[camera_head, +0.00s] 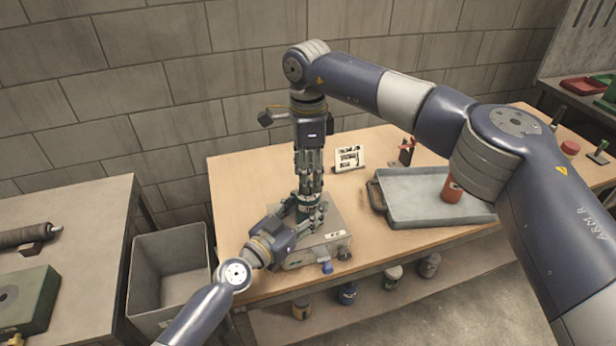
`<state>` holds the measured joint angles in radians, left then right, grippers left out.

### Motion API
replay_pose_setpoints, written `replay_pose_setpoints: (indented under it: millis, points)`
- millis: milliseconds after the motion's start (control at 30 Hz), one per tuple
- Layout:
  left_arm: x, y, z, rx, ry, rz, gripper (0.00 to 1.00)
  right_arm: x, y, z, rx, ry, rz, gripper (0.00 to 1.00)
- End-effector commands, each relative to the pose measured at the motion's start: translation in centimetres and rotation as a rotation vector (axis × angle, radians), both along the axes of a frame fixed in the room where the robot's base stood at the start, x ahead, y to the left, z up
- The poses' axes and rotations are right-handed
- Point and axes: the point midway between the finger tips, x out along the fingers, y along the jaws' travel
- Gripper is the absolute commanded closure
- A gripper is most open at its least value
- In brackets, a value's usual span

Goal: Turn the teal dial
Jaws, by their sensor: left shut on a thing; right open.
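The teal dial (303,207) stands on top of a grey metal box (330,232) near the table's left front; most of it is hidden by my two grippers. My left gripper (312,212) reaches in low from the left and its fingers are shut on what looks like the teal dial. My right gripper (308,190) points straight down from above, open, with its fingertips close over the dial. I cannot tell whether the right fingers touch it.
A grey tray (420,212) with a reddish can (452,190) lies to the right. A small white card stand (349,158) is behind the box. A blue knob (327,267) is on the box's front. A grey bin (170,275) stands left of the wooden table (245,175).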

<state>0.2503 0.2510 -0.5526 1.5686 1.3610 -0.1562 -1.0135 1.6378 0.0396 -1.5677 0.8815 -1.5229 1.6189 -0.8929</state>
Motion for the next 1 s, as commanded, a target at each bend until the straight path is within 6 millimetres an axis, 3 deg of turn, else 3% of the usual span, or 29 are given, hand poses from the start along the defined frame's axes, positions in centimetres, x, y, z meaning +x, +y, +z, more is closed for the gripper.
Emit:
replay_pose_setpoints:
  millis: [200,433,633,1000]
  points:
    - [0.0,0.0,-0.1,0.001,0.002,-0.001,0.81,0.1,0.1,4.9,0.002,-0.006,-0.001,0.56]
    - [0.0,0.0,-0.1,0.001,0.002,-0.001,0.81,0.1,0.0,8.9,0.001,-0.005,-0.001,0.56]
    - [0.0,0.0,-0.1,0.001,0.002,-0.001,0.81,0.0,0.0,10.3,0.000,-0.002,0.001,0.56]
    - [0.0,0.0,-0.1,0.001,0.001,-0.001,0.81,0.1,0.0,10.3,0.000,-0.002,0.000,0.56]
